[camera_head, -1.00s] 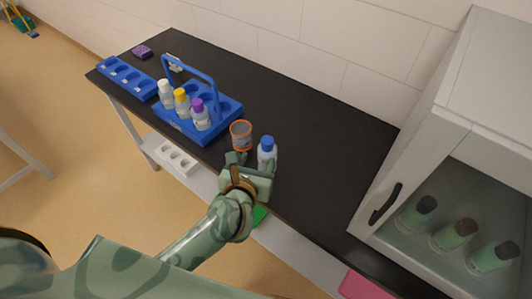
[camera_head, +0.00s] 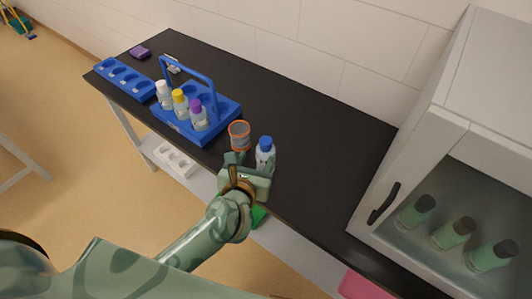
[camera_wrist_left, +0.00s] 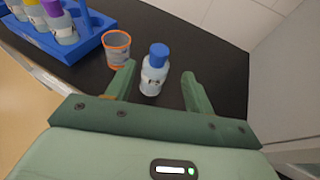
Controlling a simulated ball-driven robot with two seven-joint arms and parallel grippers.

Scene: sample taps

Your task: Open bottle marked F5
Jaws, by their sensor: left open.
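A clear bottle with a blue cap (camera_head: 265,152) stands upright on the black bench near its front edge. In the left wrist view the bottle (camera_wrist_left: 153,72) stands beyond and between my open fingers; a dark mark shows on its label, too small to read. My left gripper (camera_head: 252,164) is open at the bottle, and it also shows in the left wrist view (camera_wrist_left: 158,85). I cannot tell whether a finger touches the bottle. Three more bottles, with white (camera_head: 163,95), yellow (camera_head: 180,104) and purple (camera_head: 198,115) caps, stand in the blue carrier. My right gripper is not in view.
An orange-rimmed cup (camera_head: 239,136) stands just left of the bottle. The blue carrier (camera_head: 226,116) with its handle is farther left, with a blue rack (camera_head: 125,78) beyond. A cabinet (camera_head: 420,170) with green bottles stands at right. The bench behind the bottle is clear.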

